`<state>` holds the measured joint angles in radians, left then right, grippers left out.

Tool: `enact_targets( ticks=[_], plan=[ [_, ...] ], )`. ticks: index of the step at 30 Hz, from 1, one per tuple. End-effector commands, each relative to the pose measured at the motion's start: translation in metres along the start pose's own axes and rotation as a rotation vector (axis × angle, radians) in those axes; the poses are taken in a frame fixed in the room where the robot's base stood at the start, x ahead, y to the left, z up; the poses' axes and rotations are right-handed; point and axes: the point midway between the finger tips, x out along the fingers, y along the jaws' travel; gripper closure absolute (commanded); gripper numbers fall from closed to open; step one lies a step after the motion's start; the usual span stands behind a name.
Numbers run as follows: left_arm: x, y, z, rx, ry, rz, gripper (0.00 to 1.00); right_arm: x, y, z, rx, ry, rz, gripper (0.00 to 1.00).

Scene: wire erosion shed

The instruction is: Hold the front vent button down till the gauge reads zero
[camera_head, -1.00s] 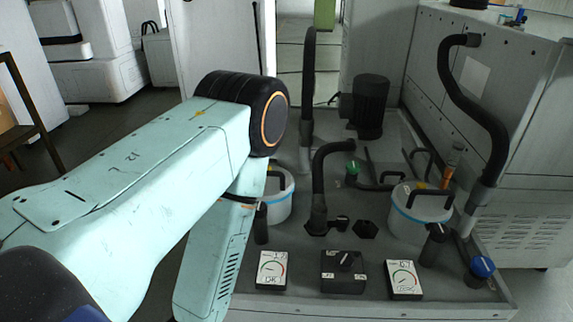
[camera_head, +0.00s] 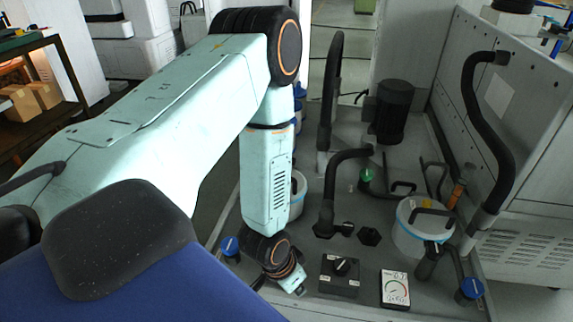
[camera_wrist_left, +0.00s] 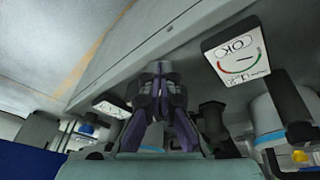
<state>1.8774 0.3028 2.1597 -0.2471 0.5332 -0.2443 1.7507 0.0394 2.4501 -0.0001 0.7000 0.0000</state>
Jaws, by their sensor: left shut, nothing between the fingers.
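A white dial gauge (camera_head: 395,288) stands at the front right of the machine deck; its needle is too small to read. Another white gauge (camera_wrist_left: 237,52), with a green and red arc, shows large and upside down in the left wrist view. Blue-capped knobs stand at the front left (camera_head: 231,246) and front right (camera_head: 470,289); I cannot tell which control is the front vent button. My right gripper is not in view.
Black hoses (camera_head: 330,190) rise from the deck. A white bucket (camera_head: 408,236) stands at right, another (camera_head: 298,190) behind my left arm. A grey cabinet (camera_head: 530,160) bounds the right side. A shelf with boxes (camera_head: 30,100) stands far left.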

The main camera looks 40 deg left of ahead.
Motion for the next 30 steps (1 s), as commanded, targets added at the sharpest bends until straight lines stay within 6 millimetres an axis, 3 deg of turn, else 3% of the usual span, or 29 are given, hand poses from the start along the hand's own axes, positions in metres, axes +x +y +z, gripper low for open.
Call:
enact_targets(
  ticks=[1,6,15,24,30],
  plan=[
    [-0.002,-0.009,-0.018,0.02,0.034,-0.002,1.0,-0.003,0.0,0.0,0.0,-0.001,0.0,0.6],
    [-0.007,-0.04,-0.071,0.112,0.126,-0.013,1.0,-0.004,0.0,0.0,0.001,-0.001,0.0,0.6],
    [-0.029,-0.107,-0.153,0.278,0.266,-0.085,1.0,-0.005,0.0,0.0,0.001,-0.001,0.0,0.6],
    [-0.068,-0.187,-0.212,0.429,0.36,-0.21,1.0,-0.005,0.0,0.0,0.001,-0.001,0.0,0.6],
    [-0.099,-0.243,-0.235,0.514,0.39,-0.31,1.0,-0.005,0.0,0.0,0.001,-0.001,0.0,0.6]
  ],
)
